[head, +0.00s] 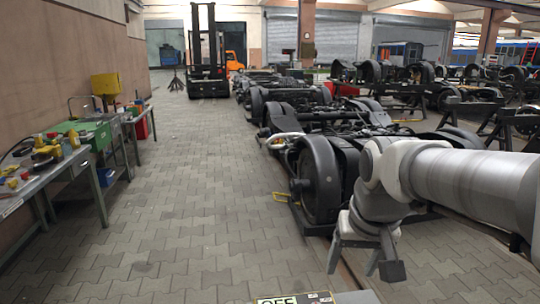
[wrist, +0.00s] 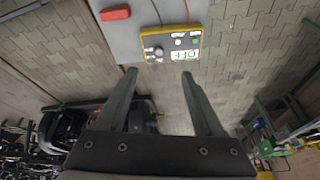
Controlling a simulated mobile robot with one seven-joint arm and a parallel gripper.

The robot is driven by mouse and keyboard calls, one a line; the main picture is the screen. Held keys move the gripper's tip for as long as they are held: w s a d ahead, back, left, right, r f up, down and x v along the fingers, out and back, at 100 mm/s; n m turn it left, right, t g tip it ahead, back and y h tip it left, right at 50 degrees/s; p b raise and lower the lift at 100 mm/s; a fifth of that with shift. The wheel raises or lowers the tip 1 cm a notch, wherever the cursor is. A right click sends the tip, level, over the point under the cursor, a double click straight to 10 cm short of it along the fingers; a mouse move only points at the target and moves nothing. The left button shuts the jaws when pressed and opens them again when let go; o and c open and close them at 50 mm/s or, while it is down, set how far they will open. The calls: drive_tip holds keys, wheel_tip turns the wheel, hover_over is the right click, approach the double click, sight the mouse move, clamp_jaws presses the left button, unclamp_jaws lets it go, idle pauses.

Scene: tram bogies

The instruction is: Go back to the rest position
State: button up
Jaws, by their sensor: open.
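My gripper (head: 352,272) hangs at the lower right of the head view, its fingers spread apart, with nothing between them. In the wrist view my gripper (wrist: 158,72) shows two dark fingers, open and empty, pointing toward a yellow-edged meter (wrist: 172,45). The meter's display reads OFF, upside down in that view. The meter lies on a grey surface (wrist: 125,42). In the head view only the top edge of the meter (head: 280,300) shows at the bottom; the rest is cut off.
A dark wheel (head: 318,180) of the nearest bogie stands just behind my gripper. A row of bogies recedes behind it. A workbench (head: 40,180) with tools lines the left wall. A red block (wrist: 115,14) lies near the meter. The paved aisle (head: 190,190) is clear.

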drive_tip(key=s+f+n+t, duration=0.1)
drive_tip(key=s+t, duration=0.1)
drive_tip(key=s, duration=0.9)
wheel_tip(320, 180, up, 12)
drive_tip(key=p, duration=1.2)
drive_tip(key=shift+s, duration=0.1)
